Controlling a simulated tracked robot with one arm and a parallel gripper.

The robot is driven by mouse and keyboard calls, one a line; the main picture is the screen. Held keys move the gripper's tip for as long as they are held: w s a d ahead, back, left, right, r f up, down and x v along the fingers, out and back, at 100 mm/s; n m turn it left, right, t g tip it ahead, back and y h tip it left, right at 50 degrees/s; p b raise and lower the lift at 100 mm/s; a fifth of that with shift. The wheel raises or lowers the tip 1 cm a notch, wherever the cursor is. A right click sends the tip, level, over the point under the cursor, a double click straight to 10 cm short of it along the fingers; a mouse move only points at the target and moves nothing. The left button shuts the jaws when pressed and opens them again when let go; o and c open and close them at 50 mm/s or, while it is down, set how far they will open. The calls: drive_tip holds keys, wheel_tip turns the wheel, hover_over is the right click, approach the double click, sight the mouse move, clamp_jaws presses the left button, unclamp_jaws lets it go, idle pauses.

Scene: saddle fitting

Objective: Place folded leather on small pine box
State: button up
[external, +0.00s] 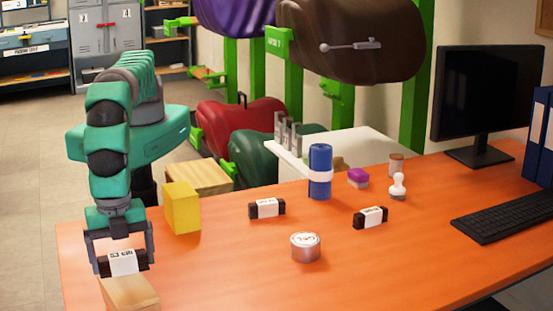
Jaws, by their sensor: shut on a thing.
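My gripper (120,255) is at the lower left, pointing down, with its fingers shut on a dark folded leather (138,265) that has a white printed label around it. The small pine box (131,294) stands on the orange table directly below, partly cut off by the bottom edge of the picture. The folded leather is at the box's far upper edge in the picture. I cannot tell whether it touches the box top or hangs just above it.
Two similar dark labelled bundles lie on the orange table (225,270), one at the middle (266,208) and one farther right (370,217). A yellow block (181,208) stands behind my gripper. A round tin (305,247) and a blue roll (320,172) stand to the right.

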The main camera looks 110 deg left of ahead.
sight(124, 269)
drive_tip(key=shift+f, duration=1.6)
drive_tip(key=shift+f, duration=0.1)
drive_tip(key=o, duration=0.8)
wheel_tip(124, 269, up, 11)
drive_tip(key=p, duration=0.3)
drive_tip(key=shift+s, duration=0.1)
drive_tip(key=shift+r+p, duration=0.45)
drive_tip(key=shift+r, duration=0.2)
